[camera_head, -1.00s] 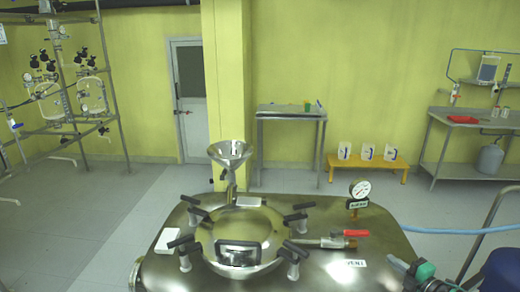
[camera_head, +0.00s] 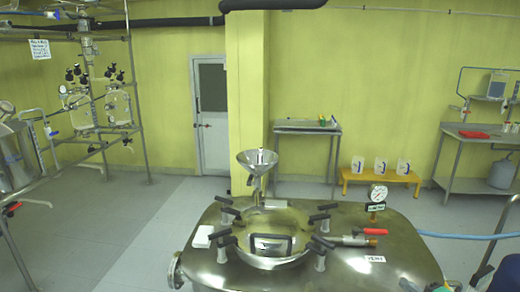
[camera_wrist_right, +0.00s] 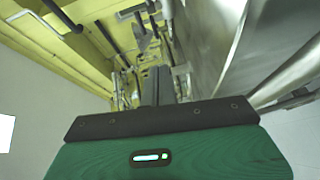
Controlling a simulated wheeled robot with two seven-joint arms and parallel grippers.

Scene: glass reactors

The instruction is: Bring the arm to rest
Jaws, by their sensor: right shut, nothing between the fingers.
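My right gripper (camera_head: 408,285) shows only in part at the bottom edge of the head view, beside the right front of the steel reactor lid. In the right wrist view its dark fingers (camera_wrist_right: 157,85) are together with nothing between them, beyond the green gripper body. The steel reactor (camera_head: 335,270) stands in front of me, with a round clamped hatch (camera_head: 270,245), a funnel (camera_head: 257,162), a pressure gauge (camera_head: 377,193) and a red-handled valve (camera_head: 370,231) on top. The right gripper appears apart from these fittings. My left gripper is out of view.
A blue hose (camera_head: 465,237) runs right from the reactor top. A curved metal rail (camera_head: 496,240) stands at the right. A steel side table (camera_head: 307,129), a low orange bench (camera_head: 380,177) and a workbench (camera_head: 478,135) line the back. Floor at the left is clear.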

